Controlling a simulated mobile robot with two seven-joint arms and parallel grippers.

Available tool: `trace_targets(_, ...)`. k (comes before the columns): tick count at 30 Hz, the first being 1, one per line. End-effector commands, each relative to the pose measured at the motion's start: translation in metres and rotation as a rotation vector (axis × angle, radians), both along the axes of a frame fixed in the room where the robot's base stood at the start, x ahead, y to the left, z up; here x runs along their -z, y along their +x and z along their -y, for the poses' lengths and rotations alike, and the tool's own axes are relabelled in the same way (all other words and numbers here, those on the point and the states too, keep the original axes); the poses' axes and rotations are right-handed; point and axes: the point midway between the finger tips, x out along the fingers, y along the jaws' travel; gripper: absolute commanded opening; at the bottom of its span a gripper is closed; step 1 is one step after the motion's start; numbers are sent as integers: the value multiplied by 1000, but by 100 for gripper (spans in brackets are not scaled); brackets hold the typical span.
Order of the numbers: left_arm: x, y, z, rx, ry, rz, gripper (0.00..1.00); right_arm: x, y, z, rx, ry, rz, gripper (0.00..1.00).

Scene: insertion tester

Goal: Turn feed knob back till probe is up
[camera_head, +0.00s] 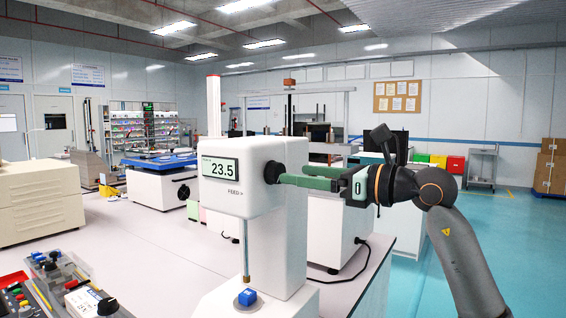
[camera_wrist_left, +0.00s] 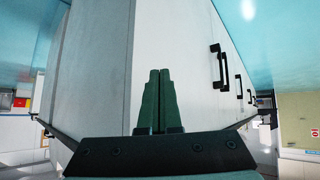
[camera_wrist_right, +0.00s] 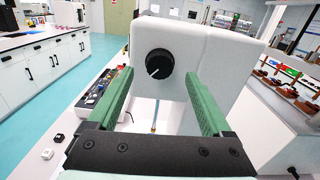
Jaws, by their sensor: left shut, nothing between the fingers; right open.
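My right gripper (camera_head: 287,175) is open at the knob, with one finger to each side in the right wrist view (camera_wrist_right: 157,75); no contact shows. My left gripper (camera_wrist_left: 159,72) is shut and empty, before a pale cabinet.
A panel of controls (camera_head: 65,285) lies at the front left of the bench. A beige box (camera_head: 38,207) and another machine (camera_head: 160,185) stand further back. A black cable (camera_head: 345,262) runs along the bench to the right of the tester. Blue floor lies beyond.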

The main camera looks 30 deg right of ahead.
Motion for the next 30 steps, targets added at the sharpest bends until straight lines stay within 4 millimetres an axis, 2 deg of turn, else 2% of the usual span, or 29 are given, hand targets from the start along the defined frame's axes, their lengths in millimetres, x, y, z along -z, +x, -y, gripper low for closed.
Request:
trace_targets(3,-8,1,-8,-16,8,7,0,-4,21,-9,-2,4,1,84)
trace_targets(9,-9,-3,-12,-25,12,2,0,-2,42,-17,0,3,1,84)
trace_targets(20,-7,-6,-12,-28,10,-1,0,0,48,-20,1,-1,1,84)
trace_targets(30,-8,-5,-12,-29,11,-2,0,0,47,-20,1,-1,0,48)
